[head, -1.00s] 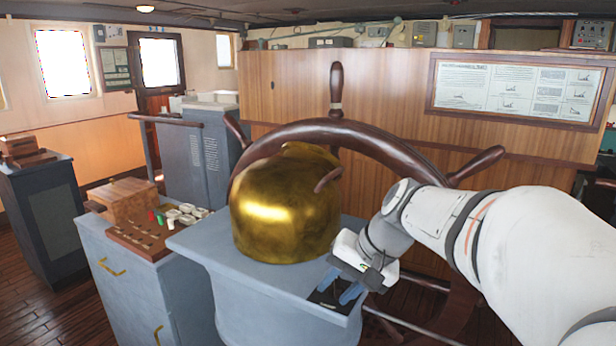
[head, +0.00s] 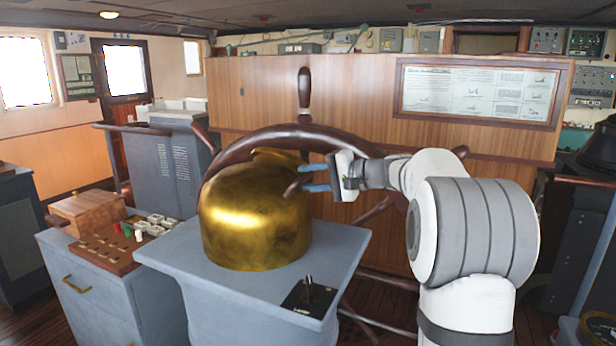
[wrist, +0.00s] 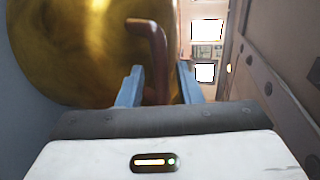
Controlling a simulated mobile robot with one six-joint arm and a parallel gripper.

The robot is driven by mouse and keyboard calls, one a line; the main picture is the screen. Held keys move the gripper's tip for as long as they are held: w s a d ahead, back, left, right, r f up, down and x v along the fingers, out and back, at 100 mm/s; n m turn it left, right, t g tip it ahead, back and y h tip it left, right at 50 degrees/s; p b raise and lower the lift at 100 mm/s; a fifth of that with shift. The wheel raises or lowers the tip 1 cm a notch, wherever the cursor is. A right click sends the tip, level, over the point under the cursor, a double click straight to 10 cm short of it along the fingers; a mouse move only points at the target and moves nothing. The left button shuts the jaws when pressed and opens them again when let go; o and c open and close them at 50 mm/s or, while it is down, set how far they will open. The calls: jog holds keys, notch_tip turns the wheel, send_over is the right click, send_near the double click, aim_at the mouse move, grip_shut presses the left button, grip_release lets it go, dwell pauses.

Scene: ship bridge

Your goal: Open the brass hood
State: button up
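The brass hood (head: 255,222) is a shiny golden dome sitting down on the grey pedestal (head: 180,262). A dark brown curved handle (head: 294,186) sticks out on its right side. My gripper (head: 308,178) is at the hood's right, with its blue fingers pointing left at the handle. In the wrist view the fingers (wrist: 160,80) are apart, with the handle (wrist: 160,55) between them and the hood (wrist: 75,50) behind and to the left. Gaps show beside the handle, wider on the left finger's side, so the gripper does not appear closed on it. What is under the hood is hidden.
The ship's wheel (head: 335,137) stands close behind the hood and my gripper. A black plate with a small lever (head: 309,292) is on the pedestal's front right corner. A cabinet with a wooden box (head: 88,211) and switches stands left.

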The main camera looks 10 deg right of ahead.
jog(key=shift+x, duration=0.9)
jog(key=shift+c, duration=0.3)
grip_shut()
